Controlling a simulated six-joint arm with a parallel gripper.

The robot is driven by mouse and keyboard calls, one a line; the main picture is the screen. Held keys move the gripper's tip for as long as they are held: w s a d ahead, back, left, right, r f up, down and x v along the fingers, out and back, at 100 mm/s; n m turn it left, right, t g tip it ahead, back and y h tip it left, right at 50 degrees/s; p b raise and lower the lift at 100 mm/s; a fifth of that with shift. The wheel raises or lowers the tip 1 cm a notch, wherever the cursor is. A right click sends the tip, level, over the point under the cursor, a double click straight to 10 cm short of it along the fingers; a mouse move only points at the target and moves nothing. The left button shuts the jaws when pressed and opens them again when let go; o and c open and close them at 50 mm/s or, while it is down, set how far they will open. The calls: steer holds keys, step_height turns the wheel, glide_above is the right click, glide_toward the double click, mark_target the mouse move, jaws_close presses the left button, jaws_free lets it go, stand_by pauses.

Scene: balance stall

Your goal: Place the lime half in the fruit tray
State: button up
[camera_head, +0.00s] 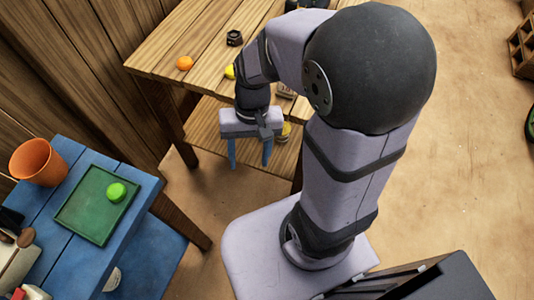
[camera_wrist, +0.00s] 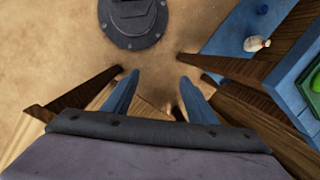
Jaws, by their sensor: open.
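A bright green, round-looking piece, which looks like the lime half (camera_head: 116,192), rests on the green tray (camera_head: 74,222) on the blue table at the left. Its cut face cannot be made out. The fingers also show in the wrist view (camera_wrist: 158,82).
The blue table (camera_head: 66,150) also holds an orange pot (camera_head: 38,161) at its back left and several items at its left edge. The wooden table (camera_head: 160,55) bears an orange fruit (camera_head: 184,63) and a small dark jar (camera_head: 234,38). Bare floor lies between the tables.

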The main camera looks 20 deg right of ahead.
steer(key=d+n, duration=0.1)
steer(key=s+d+n+t+h, duration=0.1)
steer(key=d, duration=0.2)
steer(key=shift+s+d+f+n+t+h, duration=0.2)
steer(key=shift+f+n+t+h, duration=0.1)
steer(key=shift+n+h, duration=0.1)
steer(key=shift+r, duration=0.15)
step_height(320, 180, up, 11)
steer(key=p, duration=1.1)
